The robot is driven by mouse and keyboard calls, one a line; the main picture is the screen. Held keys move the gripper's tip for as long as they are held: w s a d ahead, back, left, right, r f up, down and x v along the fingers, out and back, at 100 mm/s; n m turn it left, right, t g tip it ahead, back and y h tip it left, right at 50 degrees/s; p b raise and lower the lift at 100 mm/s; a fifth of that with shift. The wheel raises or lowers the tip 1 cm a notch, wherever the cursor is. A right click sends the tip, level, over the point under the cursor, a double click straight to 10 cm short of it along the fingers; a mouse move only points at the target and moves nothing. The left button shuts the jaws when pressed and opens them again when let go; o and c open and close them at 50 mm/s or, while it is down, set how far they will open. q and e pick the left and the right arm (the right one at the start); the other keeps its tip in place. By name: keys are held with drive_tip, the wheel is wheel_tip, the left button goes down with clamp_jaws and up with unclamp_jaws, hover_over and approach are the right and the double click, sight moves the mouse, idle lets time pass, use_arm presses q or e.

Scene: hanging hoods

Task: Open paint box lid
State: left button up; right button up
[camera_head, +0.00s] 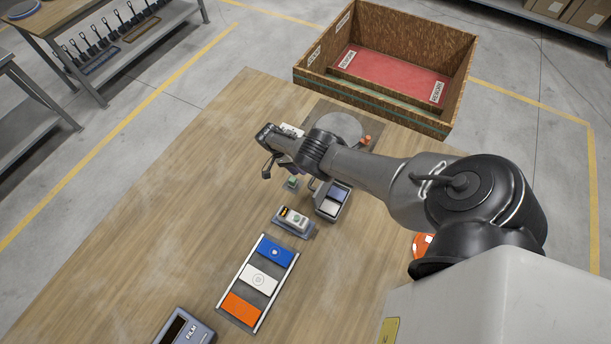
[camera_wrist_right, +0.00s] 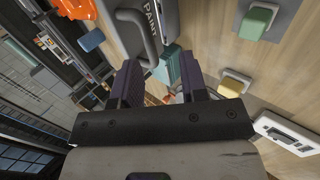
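In the right wrist view, a grey box (camera_wrist_right: 178,18) lettered "PAINT" lies at the top, with a curved grey handle (camera_wrist_right: 138,32) along its left side. The top of the box is cut off by the frame, and I cannot tell where its lid edge runs. My right gripper (camera_wrist_right: 160,78) is open, its two dark fingers apart just below the handle, with nothing visibly clamped. A teal block (camera_wrist_right: 168,66) shows beyond the fingers. In the head view, my right gripper (camera_head: 267,162) hangs over the table's far part. My left gripper is not in view.
On the table (camera_head: 170,215) stand a grey case (camera_head: 333,203), a small grey device (camera_head: 294,220) and a tray with blue, white and orange blocks (camera_head: 258,280). A large wooden crate (camera_head: 440,72) stands beyond. The table's left side is clear.

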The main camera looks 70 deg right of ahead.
drive_tip(key=v, duration=0.8)
drive_tip(key=shift+b, duration=0.45)
drive_tip(key=shift+r, duration=0.15)
